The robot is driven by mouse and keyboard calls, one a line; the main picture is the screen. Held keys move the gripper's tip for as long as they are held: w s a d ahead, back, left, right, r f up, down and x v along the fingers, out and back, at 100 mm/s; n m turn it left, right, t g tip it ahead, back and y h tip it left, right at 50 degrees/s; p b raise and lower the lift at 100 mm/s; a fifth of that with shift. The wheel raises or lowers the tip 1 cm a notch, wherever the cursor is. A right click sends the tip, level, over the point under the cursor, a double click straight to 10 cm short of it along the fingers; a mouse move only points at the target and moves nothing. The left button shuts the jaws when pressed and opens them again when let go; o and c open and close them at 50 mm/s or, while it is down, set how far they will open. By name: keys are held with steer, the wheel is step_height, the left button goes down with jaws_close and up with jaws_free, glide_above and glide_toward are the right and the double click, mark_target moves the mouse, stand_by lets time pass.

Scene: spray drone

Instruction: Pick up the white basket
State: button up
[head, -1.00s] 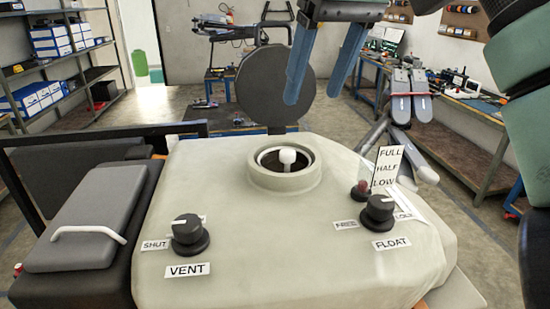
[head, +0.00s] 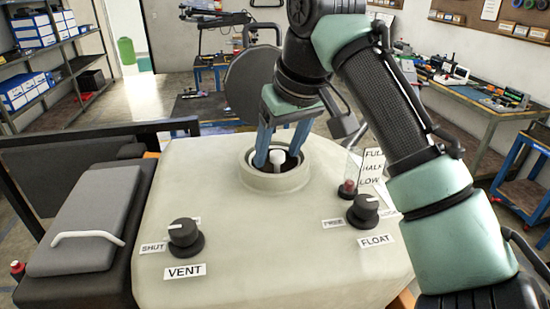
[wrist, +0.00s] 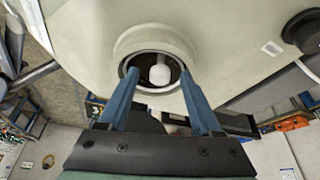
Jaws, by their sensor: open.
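The white basket sits in the round filler neck (head: 262,182) on top of the pale tank. Its white knob (head: 278,158) stands up in the middle of the dark opening, and it also shows in the wrist view (wrist: 160,74). Most of the basket is hidden down inside the neck. My gripper (head: 277,162) is open and points down at the opening, with one blue finger on each side of the knob. In the wrist view both fingertips (wrist: 159,80) reach the neck's mouth, with a gap to the knob on either side.
The round dark lid (head: 250,82) stands open behind the neck, close to my gripper. A vent knob (head: 184,238) and a float knob (head: 363,210) rise from the tank top. A level gauge with a red float (head: 348,184) stands right of the neck. The tank's front middle is clear.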

jaws_close()
stand_by(0.3)
stand_by(1.1)
